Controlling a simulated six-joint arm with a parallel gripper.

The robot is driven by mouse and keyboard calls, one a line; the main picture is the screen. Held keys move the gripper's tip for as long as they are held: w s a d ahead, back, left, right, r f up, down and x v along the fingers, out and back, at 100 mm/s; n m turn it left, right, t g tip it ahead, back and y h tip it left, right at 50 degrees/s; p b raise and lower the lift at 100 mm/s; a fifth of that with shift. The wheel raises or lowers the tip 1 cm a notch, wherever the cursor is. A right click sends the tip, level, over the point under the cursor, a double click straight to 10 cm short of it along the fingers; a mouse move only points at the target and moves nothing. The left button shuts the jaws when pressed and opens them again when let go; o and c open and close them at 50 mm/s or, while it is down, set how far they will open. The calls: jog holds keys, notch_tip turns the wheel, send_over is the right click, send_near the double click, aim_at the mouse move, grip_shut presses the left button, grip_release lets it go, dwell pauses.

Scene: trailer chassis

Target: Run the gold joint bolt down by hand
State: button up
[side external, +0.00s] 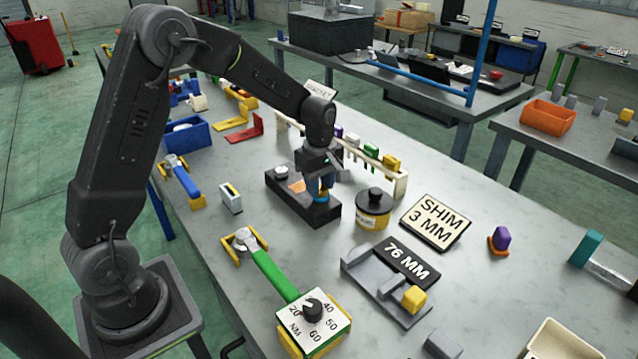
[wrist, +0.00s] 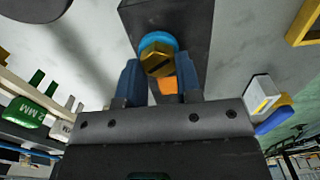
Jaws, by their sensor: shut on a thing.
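The gold joint bolt (wrist: 158,58) shows in the wrist view with a slotted head and a blue ring (wrist: 158,39) around it. It sits at the black block (wrist: 190,20), near one end. My gripper (wrist: 158,75) has its two blue fingers on either side of the bolt head and is shut on it. In the side view my gripper (side external: 320,188) points down at the right end of the black block (side external: 318,212). The bolt is mostly hidden by the fingers there. An orange patch (side external: 296,185) shows on the block's top. I cannot tell how deep the bolt sits.
A yellow pot with a black lid (side external: 373,210) stands close right of the block. A rack (side external: 400,183) with coloured tags runs behind. A green-handled torque wrench (side external: 275,272), a "SHIM 3 MM" sign (side external: 436,222) and a grey 76 MM fixture (side external: 372,285) lie in front and right.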

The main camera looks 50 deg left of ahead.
jog(key=m, duration=0.5)
jog(key=shift+w+r+m, duration=0.15)
jog(key=shift+w+m, duration=0.1)
jog(key=shift+m, duration=0.05)
jog(key=m, duration=0.4)
jog(key=shift+w+d+m, duration=0.1)
jog(key=shift+d+m, duration=0.05)
jog(key=shift+m, duration=0.15)
jog(key=m, duration=0.4)
jog(key=shift+w+d, duration=0.1)
jog(key=m, duration=0.5)
jog(key=shift+d, duration=0.15)
jog(key=m, duration=0.4)
jog(key=shift+d+m, duration=0.1)
jog(key=shift+m, duration=0.2)
jog(key=m, duration=0.3)
jog(key=shift+d+m, duration=0.1)
jog(key=shift+m, duration=0.2)
jog(key=m, duration=0.4)
jog(key=shift+s, duration=0.2)
jog(key=shift+s+d+r+m, duration=0.1)
jog(key=shift+m, duration=2)
